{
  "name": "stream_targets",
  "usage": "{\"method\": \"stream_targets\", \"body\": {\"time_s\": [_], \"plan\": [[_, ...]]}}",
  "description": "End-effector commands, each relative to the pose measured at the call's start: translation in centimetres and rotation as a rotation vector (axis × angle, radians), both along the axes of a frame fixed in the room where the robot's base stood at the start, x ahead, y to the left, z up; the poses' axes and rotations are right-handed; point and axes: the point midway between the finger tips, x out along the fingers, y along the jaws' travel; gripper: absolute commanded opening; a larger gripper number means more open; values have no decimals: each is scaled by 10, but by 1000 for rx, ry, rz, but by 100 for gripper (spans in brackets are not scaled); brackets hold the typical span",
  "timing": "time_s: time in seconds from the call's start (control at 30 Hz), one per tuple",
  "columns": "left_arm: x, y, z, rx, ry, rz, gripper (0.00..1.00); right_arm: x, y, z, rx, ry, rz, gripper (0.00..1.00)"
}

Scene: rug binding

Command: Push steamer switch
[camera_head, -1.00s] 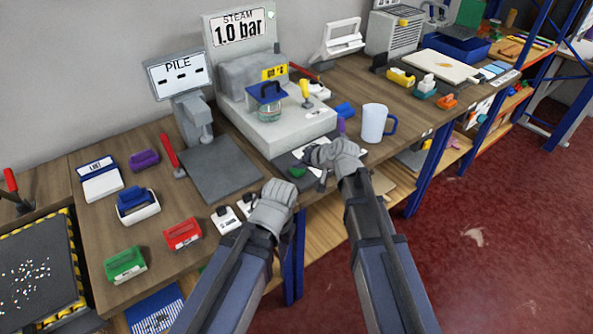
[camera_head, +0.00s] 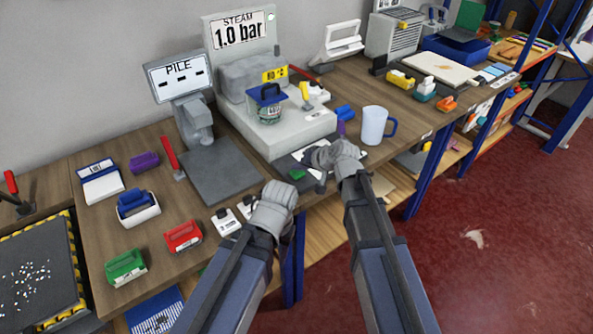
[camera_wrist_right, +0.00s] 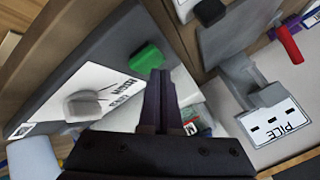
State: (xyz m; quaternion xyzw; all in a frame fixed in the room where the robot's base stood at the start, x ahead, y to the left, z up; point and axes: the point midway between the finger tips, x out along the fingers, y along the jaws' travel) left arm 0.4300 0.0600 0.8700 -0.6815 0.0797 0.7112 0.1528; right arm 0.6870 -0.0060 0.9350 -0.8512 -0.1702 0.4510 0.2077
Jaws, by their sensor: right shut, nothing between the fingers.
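The steamer (camera_head: 285,130) is a pale grey machine under a panel reading "STEAM 1.0 bar". In front of it lies a dark plate (camera_wrist_right: 120,50) with a white printed label and a small green switch (camera_head: 297,174). The switch also shows in the right wrist view (camera_wrist_right: 147,56). My right gripper (camera_head: 320,184) is over the plate, just right of the switch. In the right wrist view its shut, empty fingers (camera_wrist_right: 160,82) end close to the switch; I cannot tell if they touch. My left gripper (camera_head: 272,205) is by the bench's front edge, its fingers hidden.
A pale blue mug (camera_head: 374,125) stands right of the plate. The PILE gauge (camera_head: 180,76) with its grey base (camera_head: 222,172) is to the left. Two white tags (camera_head: 226,221) and a red block (camera_head: 183,236) lie near the front edge. A grey knob (camera_wrist_right: 82,104) sits on the label.

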Motion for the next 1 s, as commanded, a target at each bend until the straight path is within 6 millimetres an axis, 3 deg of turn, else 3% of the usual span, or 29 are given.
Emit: {"method": "stream_targets", "body": {"time_s": [0.13,0.57,1.0], "plan": [[0,0,11,0,0,0,52,0,0,11,0,0,0,0],[0,0,14,0,0,0,52,0,0,14,0,0,0,0],[0,0,54,0,0,0,52,0,0,54,0,0,0,0]]}}
